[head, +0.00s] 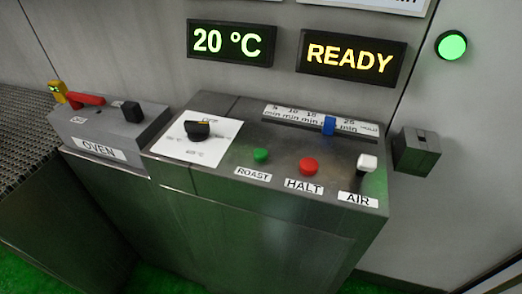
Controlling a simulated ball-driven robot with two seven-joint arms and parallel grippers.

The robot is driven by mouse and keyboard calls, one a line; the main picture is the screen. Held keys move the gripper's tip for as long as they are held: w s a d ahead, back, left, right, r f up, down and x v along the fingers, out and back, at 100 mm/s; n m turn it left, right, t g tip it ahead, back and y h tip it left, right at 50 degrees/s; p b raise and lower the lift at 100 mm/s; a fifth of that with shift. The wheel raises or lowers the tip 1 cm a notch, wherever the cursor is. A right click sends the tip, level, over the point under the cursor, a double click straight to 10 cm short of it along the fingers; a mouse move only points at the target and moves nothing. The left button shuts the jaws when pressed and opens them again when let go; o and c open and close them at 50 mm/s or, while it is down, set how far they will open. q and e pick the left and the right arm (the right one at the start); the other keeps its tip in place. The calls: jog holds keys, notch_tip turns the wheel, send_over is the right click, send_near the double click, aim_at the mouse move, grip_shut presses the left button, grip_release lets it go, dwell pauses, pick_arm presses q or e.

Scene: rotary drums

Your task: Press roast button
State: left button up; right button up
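The green roast button (261,155) stands on the grey control console (235,190), above a white label reading ROAST (253,174). The red button (308,167) labelled HALT is just to its right. Neither of my grippers is in the head view, and nothing touches or covers the roast button. The display (352,57) on the wall reads READY, and another display (231,43) reads 20 °C. A round green lamp (452,46) at the upper right is lit.
A black knob (197,130) sits on a white dial plate at the console's left. A blue slider (329,125) runs along a minutes scale behind the buttons. A white-topped AIR switch (367,162) is at the right. The OVEN box (98,152) carries a red lever (86,100).

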grip_shut()
jog(key=shift+d, duration=0.1)
dwell(1.3)
